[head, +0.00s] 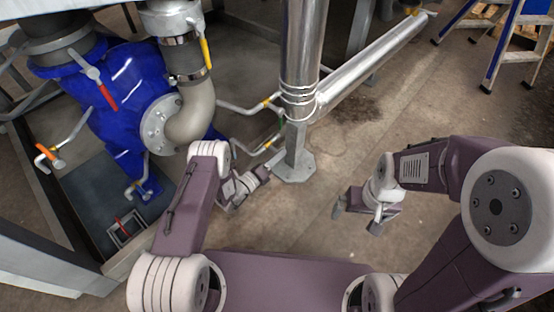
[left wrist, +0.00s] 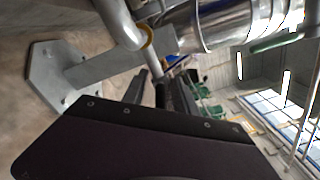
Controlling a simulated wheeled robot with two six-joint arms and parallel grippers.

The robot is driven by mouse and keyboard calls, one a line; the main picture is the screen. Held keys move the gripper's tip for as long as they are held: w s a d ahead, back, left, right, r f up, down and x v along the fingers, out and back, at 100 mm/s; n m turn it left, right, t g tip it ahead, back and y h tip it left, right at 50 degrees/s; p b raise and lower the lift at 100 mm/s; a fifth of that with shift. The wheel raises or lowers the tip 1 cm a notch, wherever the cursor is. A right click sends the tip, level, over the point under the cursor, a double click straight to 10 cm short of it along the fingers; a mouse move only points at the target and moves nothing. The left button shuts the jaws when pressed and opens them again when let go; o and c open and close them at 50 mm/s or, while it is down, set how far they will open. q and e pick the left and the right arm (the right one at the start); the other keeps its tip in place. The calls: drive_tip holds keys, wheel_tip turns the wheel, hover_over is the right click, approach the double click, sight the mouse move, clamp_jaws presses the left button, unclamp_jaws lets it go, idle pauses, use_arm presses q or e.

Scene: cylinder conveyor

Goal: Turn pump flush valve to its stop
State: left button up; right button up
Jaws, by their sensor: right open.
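A blue pump (head: 125,85) stands at the upper left, with a red-handled lever (head: 105,93) on its front. Several small valves are around it; I cannot tell which is the flush valve. Two thin grey pipes with yellow fittings, an upper one (head: 267,101) and a lower one (head: 268,146), run beside the steel pipe. My left gripper (head: 254,181) is just below the lower one, its jaw opening unclear. In the left wrist view its dark fingers (left wrist: 160,92) are close to a thin rod below a yellow-ringed pipe (left wrist: 147,38); contact is unclear. My right gripper (head: 357,218) is open and empty above the floor.
A vertical steel pipe (head: 304,45) and a grey support post with a floor plate (head: 295,166) stand just right of my left gripper. A yellow lever (head: 207,53) and an orange lever (head: 47,151) are further left. A blue ladder (head: 508,45) is at the upper right. The floor (head: 420,110) is mostly clear.

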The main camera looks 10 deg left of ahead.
use_arm(q)
clamp_jaws()
drive_tip(key=shift+s, duration=0.1)
idle(1.3)
